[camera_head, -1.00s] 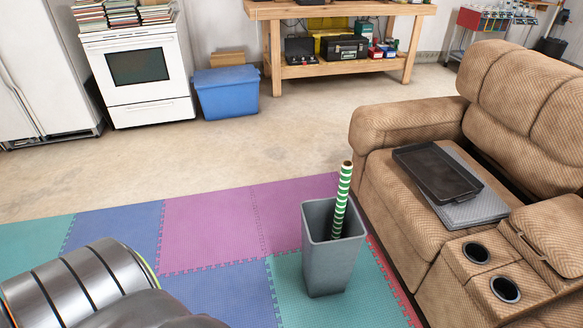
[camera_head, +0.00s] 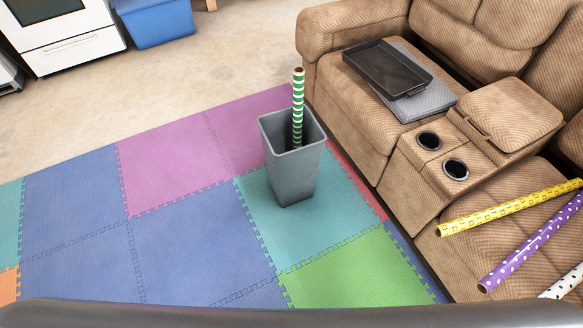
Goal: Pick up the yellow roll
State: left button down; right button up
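The yellow roll (camera_head: 510,207) lies on the near seat of the brown recliner sofa, at the right of the head view. It has a dark pattern, and its right end runs up to the picture's edge. A purple roll with white dots (camera_head: 532,243) lies beside it, nearer to me. Part of a white dotted roll (camera_head: 566,283) shows at the lower right edge. Neither of my grippers is in view.
A grey bin (camera_head: 292,165) holding an upright green-and-white striped roll (camera_head: 298,105) stands on the coloured foam mat (camera_head: 175,172). The sofa (camera_head: 420,190) bears a dark tray (camera_head: 386,68) on a grey sheet. The mat left of the bin is clear.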

aim_at(455, 226)
jog(key=z, duration=1.85)
jog(key=i+j, duration=0.15)
jog(key=j+z, duration=0.05)
